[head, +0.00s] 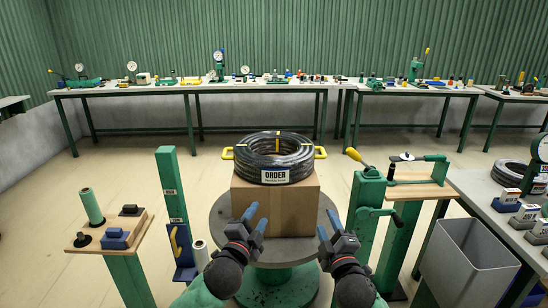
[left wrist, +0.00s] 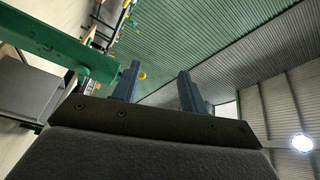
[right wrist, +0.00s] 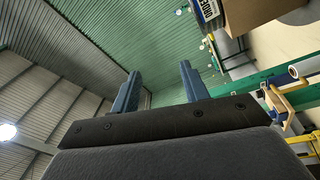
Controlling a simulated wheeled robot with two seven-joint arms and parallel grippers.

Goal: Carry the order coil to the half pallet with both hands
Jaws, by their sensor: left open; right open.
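The order coil (head: 276,152) is a black hose coil with yellow bands, a yellow handle on each side and a white label reading ORDER. It lies on a cardboard box (head: 275,205), which stands on a round grey turntable (head: 222,222) with a green base. My left gripper (head: 255,217) is open and empty, in front of the box and below the left handle. My right gripper (head: 327,222) is open and empty, in front of the box to the right. The label's edge shows in the right wrist view (right wrist: 208,10). I cannot make out the half pallet.
A green post (head: 172,200) and a small wooden stand (head: 110,230) are at left. A green stand with a clamp (head: 410,185) and a grey bin (head: 468,265) are at right, beside a table with another coil (head: 512,172). Workbenches line the back wall, with open floor before them.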

